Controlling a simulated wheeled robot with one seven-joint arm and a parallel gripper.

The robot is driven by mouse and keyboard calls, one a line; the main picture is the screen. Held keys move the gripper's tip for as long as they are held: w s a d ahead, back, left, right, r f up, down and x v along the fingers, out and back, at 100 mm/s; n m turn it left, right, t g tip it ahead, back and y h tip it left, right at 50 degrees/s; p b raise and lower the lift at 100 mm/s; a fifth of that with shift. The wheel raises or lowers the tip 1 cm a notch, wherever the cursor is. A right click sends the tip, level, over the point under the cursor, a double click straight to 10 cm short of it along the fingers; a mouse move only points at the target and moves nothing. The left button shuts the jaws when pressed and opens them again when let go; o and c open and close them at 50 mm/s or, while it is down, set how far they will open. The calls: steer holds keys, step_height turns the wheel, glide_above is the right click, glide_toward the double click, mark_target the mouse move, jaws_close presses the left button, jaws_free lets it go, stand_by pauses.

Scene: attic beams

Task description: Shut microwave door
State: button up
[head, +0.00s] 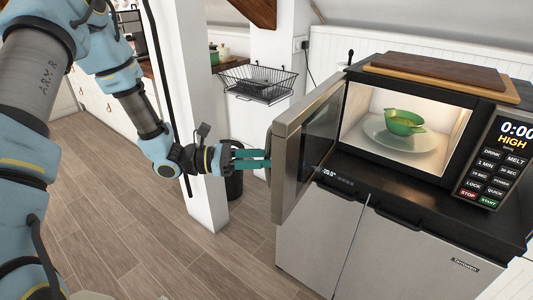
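The microwave (362,92) stands on a dark-topped cabinet at the right, its lit inside showing a green bowl (404,122) on a pale plate (378,134). Its door (296,150) is hinged at the left and stands wide open, swung out toward the viewer. My gripper (268,159) is left of the door, with its green fingers pointing right at the door's outer face. The fingertips are at or very near that face; I cannot tell whether they touch. The two fingers look close together with a narrow gap, and nothing shows between them.
Wooden boards (440,72) lie on top of the microwave. A control panel (493,160) is at its right. The wooden floor at lower left is clear.

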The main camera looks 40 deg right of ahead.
steer(key=shift+s+d, duration=0.15)
steer(key=shift+d, duration=0.1)
jaws_close()
stand_by(1.4)
